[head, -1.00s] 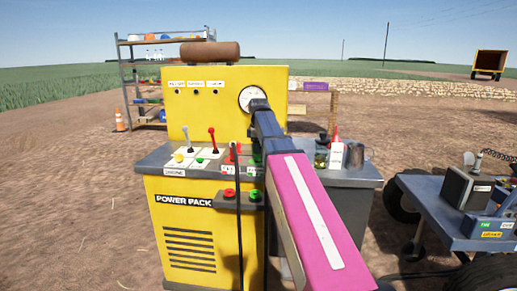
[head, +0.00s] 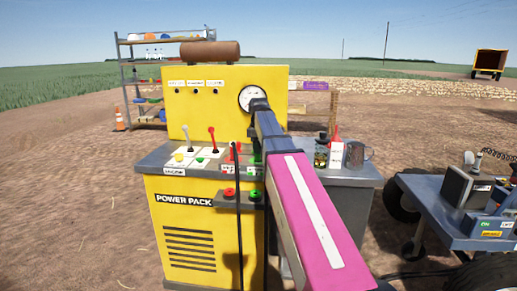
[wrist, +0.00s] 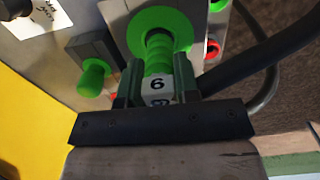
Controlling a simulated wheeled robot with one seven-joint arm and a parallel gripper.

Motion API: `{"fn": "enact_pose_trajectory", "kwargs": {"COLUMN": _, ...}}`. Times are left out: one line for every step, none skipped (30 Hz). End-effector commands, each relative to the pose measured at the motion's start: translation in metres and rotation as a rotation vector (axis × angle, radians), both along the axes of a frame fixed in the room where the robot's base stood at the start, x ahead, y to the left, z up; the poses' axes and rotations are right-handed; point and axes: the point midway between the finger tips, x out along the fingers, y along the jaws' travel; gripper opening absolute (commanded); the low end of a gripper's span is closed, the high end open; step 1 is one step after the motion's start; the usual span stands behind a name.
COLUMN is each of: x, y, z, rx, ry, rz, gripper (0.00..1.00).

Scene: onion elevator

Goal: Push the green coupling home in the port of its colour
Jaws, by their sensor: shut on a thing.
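My gripper (wrist: 158,88) is shut on the green coupling (wrist: 157,62) in the wrist view. The coupling has a ribbed green body and a white band marked 6. Its front end lines up with the green-ringed port (wrist: 150,17) on the grey panel and overlaps the ring. How deep it sits in the port I cannot tell.
A green knob (wrist: 93,78) sits close left of the gripper. A dark hose (wrist: 265,55) runs at the right.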

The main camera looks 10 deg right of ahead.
Motion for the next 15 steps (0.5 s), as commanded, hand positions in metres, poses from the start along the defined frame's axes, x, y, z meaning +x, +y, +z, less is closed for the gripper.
{"fn": "enact_pose_trajectory", "kwargs": {"x": -0.0003, "y": 0.0001, "z": -0.0013, "rx": 0.0, "ry": 0.001, "rz": 0.0, "gripper": 0.0}}
{"fn": "enact_pose_trajectory", "kwargs": {"x": -0.0003, "y": 0.0, "z": -0.0014, "rx": 0.0, "ry": 0.001, "rz": 0.0, "gripper": 0.0}}
{"fn": "enact_pose_trajectory", "kwargs": {"x": -0.0004, "y": 0.0, "z": -0.0014, "rx": 0.0, "ry": 0.001, "rz": 0.0, "gripper": 0.0}}
{"fn": "enact_pose_trajectory", "kwargs": {"x": -0.0003, "y": 0.0, "z": -0.0014, "rx": 0.0, "ry": 0.001, "rz": 0.0, "gripper": 0.0}}
{"fn": "enact_pose_trajectory", "kwargs": {"x": -0.0004, "y": 0.0, "z": -0.0015, "rx": 0.0, "ry": 0.001, "rz": 0.0, "gripper": 0.0}}
{"fn": "enact_pose_trajectory", "kwargs": {"x": -0.0004, "y": 0.0, "z": -0.0016, "rx": 0.0, "ry": 0.001, "rz": 0.0, "gripper": 0.0}}
{"fn": "enact_pose_trajectory", "kwargs": {"x": -0.0004, "y": 0.0, "z": -0.0016, "rx": 0.0, "ry": 0.001, "rz": 0.0, "gripper": 0.0}}
{"fn": "enact_pose_trajectory", "kwargs": {"x": -0.0004, "y": 0.0, "z": -0.0016, "rx": 0.0, "ry": 0.001, "rz": 0.0, "gripper": 0.0}}
{"fn": "enact_pose_trajectory", "kwargs": {"x": -0.0005, "y": 0.0, "z": -0.0017, "rx": 0.0, "ry": 0.001, "rz": 0.0, "gripper": 0.0}}
{"fn": "enact_pose_trajectory", "kwargs": {"x": -0.0005, "y": 0.0001, "z": -0.0017, "rx": 0.0, "ry": 0.001, "rz": 0.0, "gripper": 0.0}}
{"fn": "enact_pose_trajectory", "kwargs": {"x": -0.0005, "y": 0.0001, "z": -0.0018, "rx": 0.0, "ry": 0.001, "rz": 0.0, "gripper": 0.0}}
{"fn": "enact_pose_trajectory", "kwargs": {"x": -0.0005, "y": 0.0001, "z": -0.0018, "rx": 0.0, "ry": 0.001, "rz": 0.0, "gripper": 0.0}}
{"fn": "enact_pose_trajectory", "kwargs": {"x": -0.0006, "y": 0.0001, "z": -0.0019, "rx": 0.0, "ry": 0.001, "rz": 0.0, "gripper": 0.36}}
{"fn": "enact_pose_trajectory", "kwargs": {"x": -0.0006, "y": 0.0001, "z": -0.0019, "rx": 0.0, "ry": 0.001, "rz": 0.0, "gripper": 0.46}}
{"fn": "enact_pose_trajectory", "kwargs": {"x": -0.0005, "y": 0.0001, "z": -0.0019, "rx": 0.0, "ry": 0.001, "rz": 0.0, "gripper": 0.58}}
